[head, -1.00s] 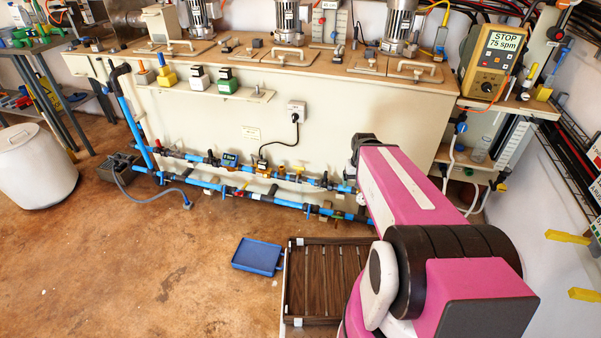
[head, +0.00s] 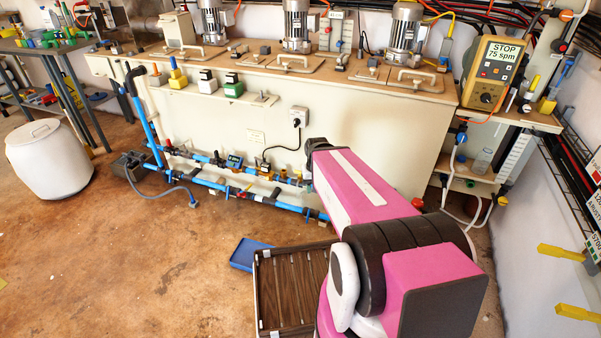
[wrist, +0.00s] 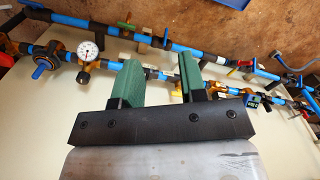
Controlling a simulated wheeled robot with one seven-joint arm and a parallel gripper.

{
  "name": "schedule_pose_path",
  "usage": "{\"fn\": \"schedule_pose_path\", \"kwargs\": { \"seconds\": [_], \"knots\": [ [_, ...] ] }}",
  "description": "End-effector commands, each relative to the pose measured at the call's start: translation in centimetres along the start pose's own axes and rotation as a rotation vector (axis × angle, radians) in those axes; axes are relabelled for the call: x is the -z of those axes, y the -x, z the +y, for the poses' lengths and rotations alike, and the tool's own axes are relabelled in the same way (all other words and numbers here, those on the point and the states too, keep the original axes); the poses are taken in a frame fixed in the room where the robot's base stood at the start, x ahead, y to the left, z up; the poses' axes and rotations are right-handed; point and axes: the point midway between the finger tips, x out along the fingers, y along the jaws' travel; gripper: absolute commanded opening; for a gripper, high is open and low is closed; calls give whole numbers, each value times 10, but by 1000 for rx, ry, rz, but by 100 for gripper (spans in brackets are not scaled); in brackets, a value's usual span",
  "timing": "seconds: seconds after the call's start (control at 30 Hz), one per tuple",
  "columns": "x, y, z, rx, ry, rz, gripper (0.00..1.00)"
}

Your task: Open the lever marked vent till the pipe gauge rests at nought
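A white-faced round gauge (wrist: 88,49) sits on the blue pipework in the wrist view. Its needle is too small to read. In the head view the blue pipework (head: 215,183) runs low along the bench front. My arm hides its right end, and the gripper is not visible there.
A cream bench (head: 330,125) carries several motors. A blue tray (head: 248,253) and a dark slatted tray (head: 290,285) lie near my arm. A white drum (head: 47,160) stands left. An orange controller (head: 492,72) reads "STOP 75 spm". Open brown floor lies left of the trays.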

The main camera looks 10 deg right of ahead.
Motion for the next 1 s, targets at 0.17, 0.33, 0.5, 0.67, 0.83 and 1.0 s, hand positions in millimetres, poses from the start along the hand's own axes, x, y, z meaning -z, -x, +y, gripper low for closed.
{"fn": "schedule_pose_path", "kwargs": {
  "seconds": [0.17, 0.33, 0.5, 0.67, 0.83, 1.0],
  "knots": [
    [43, -17, -2, 45, -227, 8, 38],
    [102, -40, -3, 120, -601, 4, 38],
    [164, -64, -1, 203, -1011, -26, 38],
    [222, -86, 4, 281, -1398, -82, 38],
    [273, -106, 9, 347, -1757, -161, 38],
    [300, -117, 14, 384, -1973, -222, 38]
  ]
}}
